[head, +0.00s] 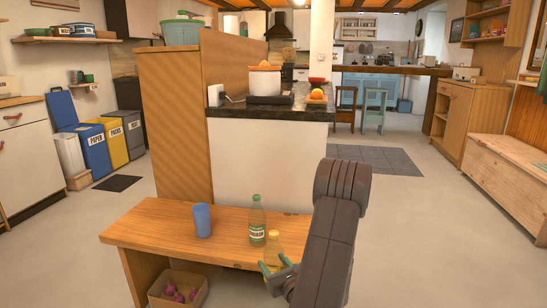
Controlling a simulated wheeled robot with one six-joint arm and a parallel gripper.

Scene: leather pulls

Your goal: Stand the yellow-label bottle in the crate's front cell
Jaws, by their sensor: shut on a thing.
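A yellowish bottle (273,246) stands roughly upright at the front edge of the wooden bench in the picture. My gripper (274,268), with greenish fingertips, is shut on its lower part. My arm hides what lies to the right of it. I cannot tell whether the bottle's base touches the bench, and its label is too small to read. A crate with cells cannot be made out. An open brown box (178,290) with pink things in it is on the floor at the bench's front left.
A green bottle (257,222) with a pale label stands just behind and left of the held bottle. A blue cup (202,220) stands farther left on the bench (150,226). A wooden partition and white counter rise behind the bench. Open floor lies to the right.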

